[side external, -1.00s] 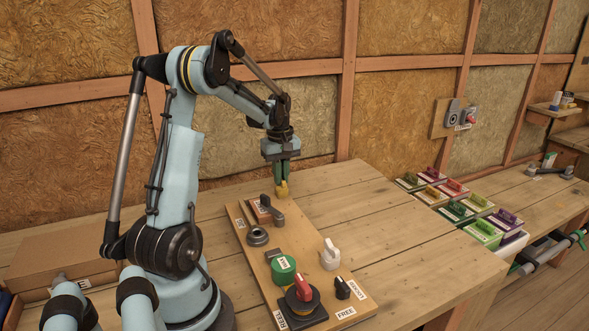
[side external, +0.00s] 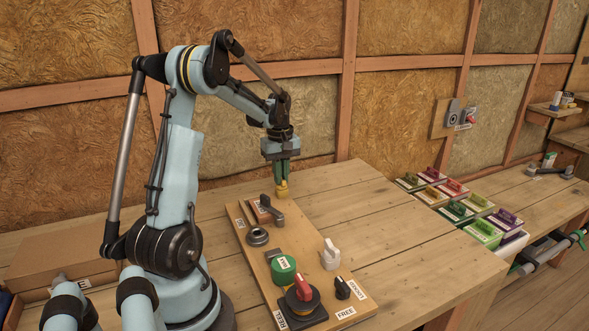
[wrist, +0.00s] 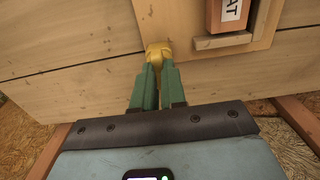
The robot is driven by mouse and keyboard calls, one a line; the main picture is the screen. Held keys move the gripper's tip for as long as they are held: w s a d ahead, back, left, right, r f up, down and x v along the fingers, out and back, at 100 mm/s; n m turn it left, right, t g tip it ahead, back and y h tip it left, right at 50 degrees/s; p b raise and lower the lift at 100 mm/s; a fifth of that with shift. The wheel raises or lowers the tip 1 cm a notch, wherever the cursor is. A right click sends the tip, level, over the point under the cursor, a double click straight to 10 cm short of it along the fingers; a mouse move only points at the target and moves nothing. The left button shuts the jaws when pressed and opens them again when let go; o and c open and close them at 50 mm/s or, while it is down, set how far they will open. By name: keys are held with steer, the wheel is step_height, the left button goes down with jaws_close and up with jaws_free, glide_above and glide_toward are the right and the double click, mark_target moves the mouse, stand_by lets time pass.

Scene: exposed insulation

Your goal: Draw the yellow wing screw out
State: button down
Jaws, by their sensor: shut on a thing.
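The yellow wing screw (side external: 282,190) is at the far end of the wooden board (side external: 262,270) that lies on the bench. My gripper (side external: 281,182) points straight down, with its green fingers shut on the top of the screw. In the wrist view the yellow screw (wrist: 158,52) shows between and just beyond the green fingertips (wrist: 156,68), at the board's corner. The fingers hide part of it. I cannot tell how far its shank sits in the board.
Close by on the board are a grey lever (side external: 271,209) and a reddish block (wrist: 228,14) in a wooden holder. A green knob (side external: 283,268), a white knob (side external: 330,255) and a red-handled switch (side external: 302,292) stand nearer. The bench (side external: 400,250) right of the board is clear.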

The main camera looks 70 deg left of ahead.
steer(key=shift+r, duration=0.6)
steer(key=shift+r, duration=1.45)
